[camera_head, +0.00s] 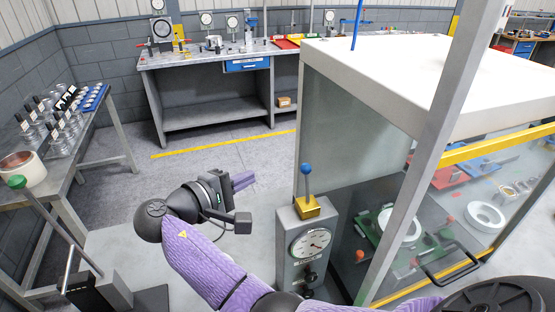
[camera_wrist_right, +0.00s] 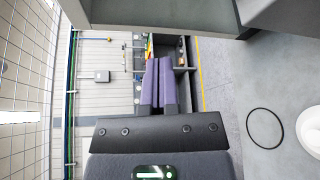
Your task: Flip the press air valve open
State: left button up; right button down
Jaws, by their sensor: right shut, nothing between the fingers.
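The air valve is a gold block (camera_head: 308,208) on top of a grey box with a round pressure gauge (camera_head: 311,243). Its lever, with a blue ball knob (camera_head: 306,169), stands about upright. My right gripper (camera_head: 243,180) is in the air to the left of the lever, apart from it, with its purple fingers pointing away from me. In the right wrist view its fingers (camera_wrist_right: 165,82) are shut together with nothing between them. The valve lever cannot be made out in that view. My left gripper is not in view.
The press enclosure (camera_head: 350,62), with clear panels and a grey post, stands just right of the valve box. A side table (camera_head: 95,112) with jars is at the left. A green-knobbed lever (camera_head: 17,182) stands at the lower left. A workbench (camera_head: 200,60) is at the back.

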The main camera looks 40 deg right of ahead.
aim_at(306, 183)
jog(key=p+x, duration=0.1)
jog(key=x, duration=0.9)
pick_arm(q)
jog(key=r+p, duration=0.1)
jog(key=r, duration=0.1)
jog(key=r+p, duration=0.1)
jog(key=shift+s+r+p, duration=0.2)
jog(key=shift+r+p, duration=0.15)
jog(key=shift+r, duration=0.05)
pick_arm(e)
jog(key=s, duration=0.2)
jog(key=s+r, duration=0.1)
jog(key=s, duration=0.1)
jog(key=shift+s+a+r, duration=0.1)
jog(key=shift+a+r, duration=0.05)
jog(key=shift+a, duration=0.1)
jog(key=shift+d, duration=0.1)
